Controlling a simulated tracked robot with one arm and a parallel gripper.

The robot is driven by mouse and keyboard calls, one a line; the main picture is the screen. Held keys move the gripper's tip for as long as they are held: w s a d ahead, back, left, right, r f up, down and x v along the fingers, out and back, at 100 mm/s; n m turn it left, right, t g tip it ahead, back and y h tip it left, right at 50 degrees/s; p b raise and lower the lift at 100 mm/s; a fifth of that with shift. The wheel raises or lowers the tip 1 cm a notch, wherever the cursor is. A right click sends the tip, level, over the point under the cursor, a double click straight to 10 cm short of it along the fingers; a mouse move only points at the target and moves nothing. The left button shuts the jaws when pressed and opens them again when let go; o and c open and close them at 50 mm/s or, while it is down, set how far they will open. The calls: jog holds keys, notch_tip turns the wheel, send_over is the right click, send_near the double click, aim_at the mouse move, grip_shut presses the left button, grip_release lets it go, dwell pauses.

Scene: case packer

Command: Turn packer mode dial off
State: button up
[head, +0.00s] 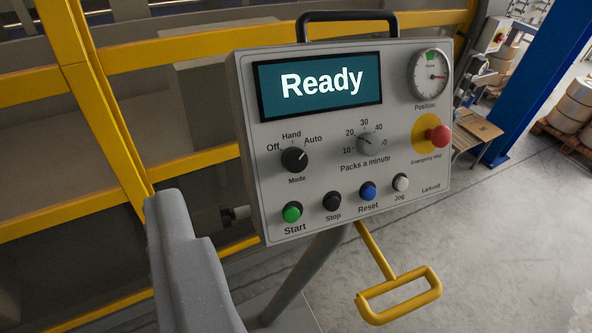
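The mode dial (294,160) is a round black knob on the left of a light grey control panel (405,168). Its labels read Off on the left, Hand at the top and Auto on the right. The white mark on the dial points up and right, toward Auto. A grey part that seems to be my gripper (190,260) rises at the lower left, left of the panel and apart from the dial. No pair of fingertips shows, so its opening cannot be told. Nothing covers the dial. The screen (318,83) reads Ready.
A packs-a-minute knob (371,142) and red emergency stop (438,137) sit right of the dial. Start (292,212), stop (332,201), reset (368,190) and jog (401,182) buttons line the bottom. A yellow handle (400,295) juts out below. Yellow guard rails (190,54) stand behind.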

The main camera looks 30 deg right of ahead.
jog(key=w+d+f+m+g+y+p, duration=0.15)
jog(key=w+d+f+m+p, duration=0.25)
jog(key=w+d+f+m, duration=0.45)
jog(key=m+t+p, duration=0.1)
jog(key=m+p, duration=0.2)
jog(key=m, duration=1.4)
send_near(297, 162)
jog(key=shift+n, duration=0.25)
jog(key=p+x, duration=0.1)
jog(key=x, duration=0.7)
jog(key=shift+w+f, duration=0.1)
jog(key=shift+w, duration=0.05)
jog(key=c, duration=1)
